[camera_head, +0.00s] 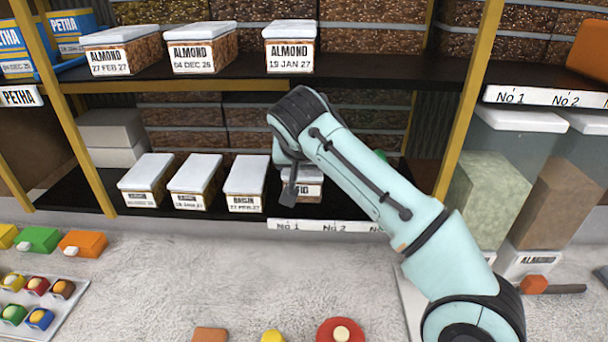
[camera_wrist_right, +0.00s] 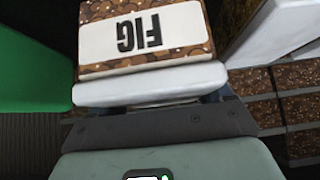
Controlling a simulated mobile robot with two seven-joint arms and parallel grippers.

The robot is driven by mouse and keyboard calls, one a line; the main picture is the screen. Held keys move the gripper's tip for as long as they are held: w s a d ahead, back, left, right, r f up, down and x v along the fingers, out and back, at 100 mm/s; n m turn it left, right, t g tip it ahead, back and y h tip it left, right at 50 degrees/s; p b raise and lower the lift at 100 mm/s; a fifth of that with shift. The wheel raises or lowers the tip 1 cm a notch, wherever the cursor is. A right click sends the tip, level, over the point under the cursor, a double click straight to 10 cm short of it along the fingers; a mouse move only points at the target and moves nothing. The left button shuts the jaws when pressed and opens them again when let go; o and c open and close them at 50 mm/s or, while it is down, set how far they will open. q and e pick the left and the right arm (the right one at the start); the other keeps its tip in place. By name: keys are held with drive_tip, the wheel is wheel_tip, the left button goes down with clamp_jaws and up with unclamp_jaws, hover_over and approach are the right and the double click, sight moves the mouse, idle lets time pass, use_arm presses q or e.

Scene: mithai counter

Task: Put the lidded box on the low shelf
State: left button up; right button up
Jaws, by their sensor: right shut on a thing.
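The lidded box labelled FIG (camera_head: 309,190) is at the low shelf (camera_head: 88,195), just right of the RAISIN box, partly hidden behind my right arm. In the right wrist view the FIG box (camera_wrist_right: 150,62) shows its brown patterned side, its label upside down and its white lid. My right gripper (camera_head: 289,190) is shut on this box at the lid; it also shows in the right wrist view (camera_wrist_right: 160,105). I cannot tell whether the box's base touches the shelf. My left gripper is not in view.
Several lidded boxes, including the RAISIN box (camera_head: 244,180), stand left of it on the low shelf. ALMOND boxes (camera_head: 200,50) stand on the shelf above. A green thing (camera_wrist_right: 32,70) is close beside the FIG box. A yellow post (camera_head: 468,100) stands to the right.

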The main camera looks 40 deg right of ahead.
sight(301, 175)
drive_tip(key=shift+s+f, duration=0.1)
drive_tip(key=shift+f, duration=0.35)
drive_tip(key=shift+w+d+f, duration=0.1)
drive_tip(key=shift+w+f, duration=0.15)
drive_tip(key=shift+f, duration=0.35)
drive_tip(key=shift+w+f, duration=0.2)
drive_tip(key=shift+f, duration=0.35)
drive_tip(key=shift+w+d+f, duration=0.15)
drive_tip(key=shift+f, duration=0.05)
drive_tip(key=shift+f, duration=0.1)
drive_tip(key=o, duration=1.2)
drive_tip(key=shift+c, duration=0.2)
drive_tip(key=shift+r, duration=0.3)
drive_tip(key=v, duration=1.1)
drive_tip(key=shift+s+a+r, duration=0.15)
drive_tip(key=shift+s+a, duration=0.1)
drive_tip(key=shift+s, duration=0.1)
